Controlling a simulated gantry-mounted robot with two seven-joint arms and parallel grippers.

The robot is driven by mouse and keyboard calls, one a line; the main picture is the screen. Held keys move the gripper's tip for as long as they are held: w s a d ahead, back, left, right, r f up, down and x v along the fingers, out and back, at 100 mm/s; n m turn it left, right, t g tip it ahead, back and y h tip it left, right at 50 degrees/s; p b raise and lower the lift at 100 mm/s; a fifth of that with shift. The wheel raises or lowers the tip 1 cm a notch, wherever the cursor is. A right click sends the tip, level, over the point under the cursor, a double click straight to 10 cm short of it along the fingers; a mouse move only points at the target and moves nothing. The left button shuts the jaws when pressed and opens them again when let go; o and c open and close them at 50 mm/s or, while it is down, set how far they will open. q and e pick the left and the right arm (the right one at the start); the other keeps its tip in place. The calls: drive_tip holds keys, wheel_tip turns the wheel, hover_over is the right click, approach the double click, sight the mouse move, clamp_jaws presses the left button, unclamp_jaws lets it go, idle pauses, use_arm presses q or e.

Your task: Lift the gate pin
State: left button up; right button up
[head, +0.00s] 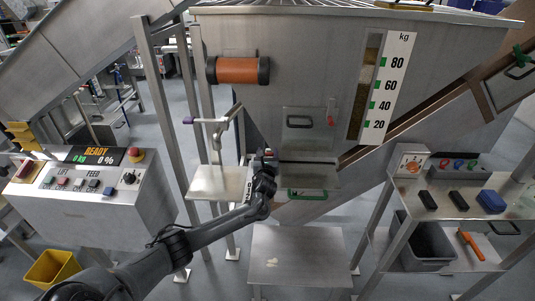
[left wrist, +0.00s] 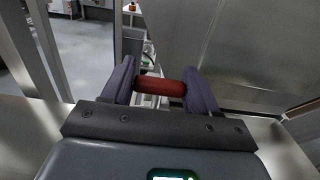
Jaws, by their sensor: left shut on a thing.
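My left gripper (head: 266,160) is at the front of the steel hopper, left of its lower outlet. It is shut on a red cylindrical grip, which I take to be the gate pin (left wrist: 160,86). In the left wrist view the red grip lies crosswise between the two dark fingers. In the head view only a small red spot shows at the fingertips, and the rest of the pin is hidden. A gate plate (head: 298,145) with a dark handle is on the hopper front above right. My right gripper is not in view.
A green handle (head: 307,195) is below. A steel shelf (head: 217,183) stands left of the gripper, and a low steel table (head: 298,262) below. A control box (head: 95,200) is at left.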

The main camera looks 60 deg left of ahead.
use_arm(q)
drive_tip(key=o, duration=1.4)
drive_tip(key=shift+o, duration=0.2)
drive_tip(key=shift+d, duration=0.1)
drive_tip(key=shift+s+d, duration=0.2)
drive_tip(key=p+v, duration=0.3)
drive_tip(key=v, duration=0.5)
drive_tip(key=shift+s+d, duration=0.25)
drive_tip(key=shift+d, duration=0.05)
drive_tip(key=shift+s+d, duration=0.4)
drive_tip(key=shift+d, duration=0.1)
